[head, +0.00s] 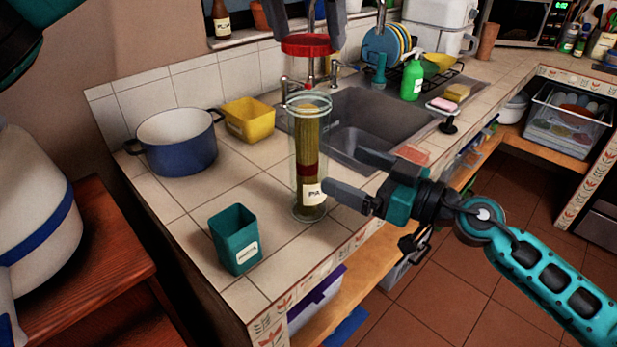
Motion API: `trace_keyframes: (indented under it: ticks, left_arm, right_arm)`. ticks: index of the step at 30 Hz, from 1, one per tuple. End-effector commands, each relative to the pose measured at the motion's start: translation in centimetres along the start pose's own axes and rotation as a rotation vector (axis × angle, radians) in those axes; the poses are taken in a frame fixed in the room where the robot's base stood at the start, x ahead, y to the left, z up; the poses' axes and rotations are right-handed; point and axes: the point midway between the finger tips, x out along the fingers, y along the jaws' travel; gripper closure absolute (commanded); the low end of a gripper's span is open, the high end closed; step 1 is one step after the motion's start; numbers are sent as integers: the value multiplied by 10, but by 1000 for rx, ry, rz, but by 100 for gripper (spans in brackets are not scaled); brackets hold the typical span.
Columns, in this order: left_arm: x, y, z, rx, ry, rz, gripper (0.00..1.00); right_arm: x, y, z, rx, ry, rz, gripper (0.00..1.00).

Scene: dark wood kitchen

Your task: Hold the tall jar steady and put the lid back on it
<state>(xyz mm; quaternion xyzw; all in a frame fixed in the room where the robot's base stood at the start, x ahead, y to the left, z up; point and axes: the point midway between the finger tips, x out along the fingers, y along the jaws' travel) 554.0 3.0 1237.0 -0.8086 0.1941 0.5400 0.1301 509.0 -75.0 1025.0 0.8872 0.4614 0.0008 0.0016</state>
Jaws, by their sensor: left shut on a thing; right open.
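The tall jar (308,150) is clear glass, filled with long yellowish strands, with a red band and a white label. It stands upright and uncovered on the tiled counter near its front edge. The red lid (308,44) is held above the jar's mouth, clearly apart from it. My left gripper (306,35) is shut on the lid, with one dark finger on each side. My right gripper (341,169) is open beside the jar's right side. Its lower fingertip reaches the jar's right edge in the picture; I cannot tell if it touches.
A teal canister (235,240) stands front left of the jar. A blue pot (178,143) and a yellow container (248,120) are behind left. The sink (375,118) and its faucet lie close behind. Bare tiles lie between canister and pot.

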Motion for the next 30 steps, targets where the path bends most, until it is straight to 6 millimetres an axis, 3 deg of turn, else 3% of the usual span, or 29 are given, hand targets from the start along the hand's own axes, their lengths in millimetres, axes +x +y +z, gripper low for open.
trace_keyframes:
  ticks: [15,21,30]
  left_arm:
    - [0,0,0,0,0,0,48]
    - [0,0,0,0,0,0,48]
    - [0,0,0,0,0,0,48]
  right_arm:
    - [92,-1,-2,1,2,-1,0]
    - [106,-1,-1,-1,0,-1,0]
    - [108,-1,-1,-1,0,-1,0]
